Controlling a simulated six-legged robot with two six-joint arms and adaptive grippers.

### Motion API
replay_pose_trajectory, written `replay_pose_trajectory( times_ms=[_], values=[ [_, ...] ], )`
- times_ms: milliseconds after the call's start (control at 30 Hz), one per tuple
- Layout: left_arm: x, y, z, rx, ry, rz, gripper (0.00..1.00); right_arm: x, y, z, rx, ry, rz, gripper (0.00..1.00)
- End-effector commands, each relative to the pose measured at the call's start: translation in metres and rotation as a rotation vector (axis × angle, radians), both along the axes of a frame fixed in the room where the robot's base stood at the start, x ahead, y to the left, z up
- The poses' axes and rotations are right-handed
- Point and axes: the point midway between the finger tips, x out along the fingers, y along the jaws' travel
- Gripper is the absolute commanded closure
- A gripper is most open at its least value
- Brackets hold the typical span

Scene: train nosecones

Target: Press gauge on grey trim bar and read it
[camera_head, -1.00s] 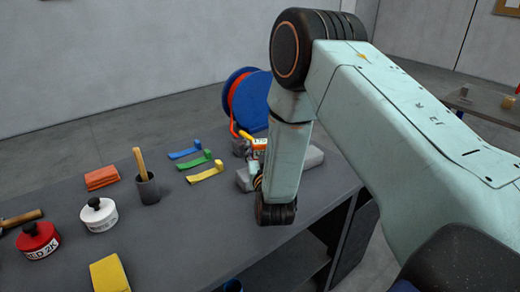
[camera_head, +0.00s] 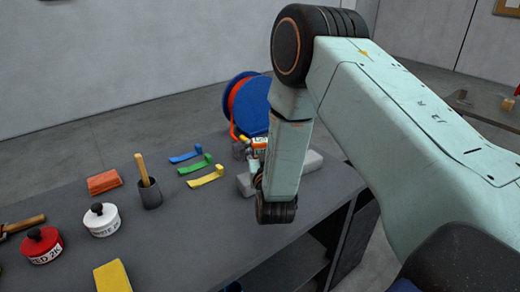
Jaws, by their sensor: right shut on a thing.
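The grey trim bar (camera_head: 312,160) lies on the dark workbench near its right end, and my right forearm hides its middle. My right gripper (camera_head: 256,160) is at the bar, mostly hidden behind my own wrist link. It is shut on a small orange and pale thing (camera_head: 259,144), which looks like the gauge. Its dial does not show, and I cannot tell whether it touches the bar. My left gripper is not in view.
A blue reel with orange hose (camera_head: 254,105) stands behind the bar. Blue, green and yellow strips (camera_head: 205,180), a cup with a wooden handle (camera_head: 150,193), an orange block (camera_head: 104,182), white (camera_head: 101,221) and red (camera_head: 42,246) tins and a yellow block (camera_head: 112,277) stand left.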

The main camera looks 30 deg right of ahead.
Motion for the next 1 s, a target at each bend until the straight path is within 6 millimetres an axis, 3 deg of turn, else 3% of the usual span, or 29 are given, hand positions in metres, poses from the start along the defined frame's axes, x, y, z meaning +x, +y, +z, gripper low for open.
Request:
replay_pose_trajectory(
  times_ms=[600, 1000],
  values=[
    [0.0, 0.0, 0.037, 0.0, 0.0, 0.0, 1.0, 0.0, 0.0, 0.046, 0.0, -0.003, 0.0, 0.95],
    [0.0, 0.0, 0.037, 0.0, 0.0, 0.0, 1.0, 0.0, 0.0, 0.046, 0.0, -0.003, 0.0, 0.95]
  ],
)
